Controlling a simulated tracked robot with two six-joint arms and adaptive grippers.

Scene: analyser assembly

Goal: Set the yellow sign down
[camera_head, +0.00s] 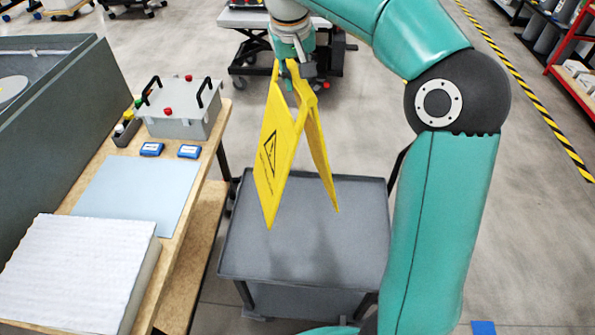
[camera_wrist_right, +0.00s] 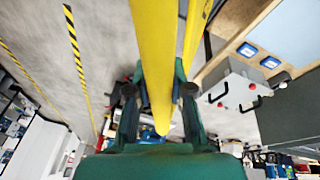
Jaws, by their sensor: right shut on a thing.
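The yellow sign (camera_head: 278,160) is a folding A-frame with a black warning triangle on its left panel. It hangs upright in the air over the grey cart (camera_head: 300,246), its legs spread and their lower ends apart from the cart top. My right gripper (camera_head: 295,74) is shut on the sign's top edge. In the right wrist view the sign (camera_wrist_right: 152,60) runs between the two fingers of my right gripper (camera_wrist_right: 157,95). My left gripper is in neither view.
The wooden workbench (camera_head: 196,172) at the left holds a grey box with black handles (camera_head: 182,110), two blue devices (camera_head: 151,149), a pale mat (camera_head: 125,190) and a white foam block (camera_head: 75,270). The cart top is bare. Open floor lies right of my arm.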

